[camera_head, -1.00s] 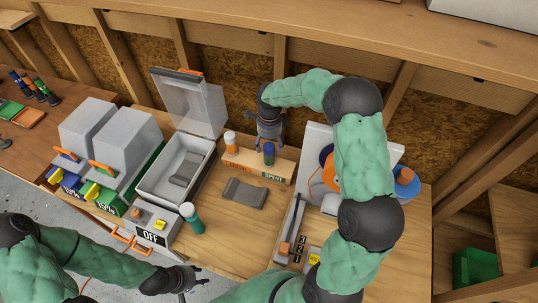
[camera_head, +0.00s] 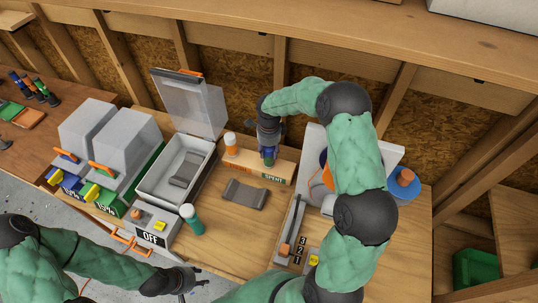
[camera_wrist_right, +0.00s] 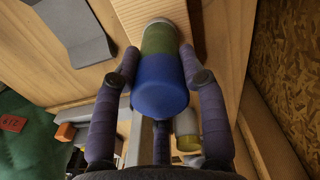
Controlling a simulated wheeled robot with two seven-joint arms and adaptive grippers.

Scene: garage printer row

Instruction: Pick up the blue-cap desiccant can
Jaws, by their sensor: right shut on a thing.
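The blue-cap desiccant can (camera_head: 269,161) has a green body and stands at the SPENT end of the wooden rack (camera_head: 240,168). In the right wrist view, its blue cap (camera_wrist_right: 160,88) faces the camera between the two fingers. My right gripper (camera_head: 268,147) comes from behind and above and is shut on the can; its fingers hide part of it. I cannot tell whether the can is clear of the rack. My left gripper (camera_head: 197,284) is low at the front, away from the can; its finger opening is unclear.
A white-cap green can (camera_head: 192,219) stands at the front left. A grey holder (camera_head: 246,194) lies before the rack. An open-lidded grey box (camera_head: 152,190) is left; a lever panel (camera_head: 290,228) is right.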

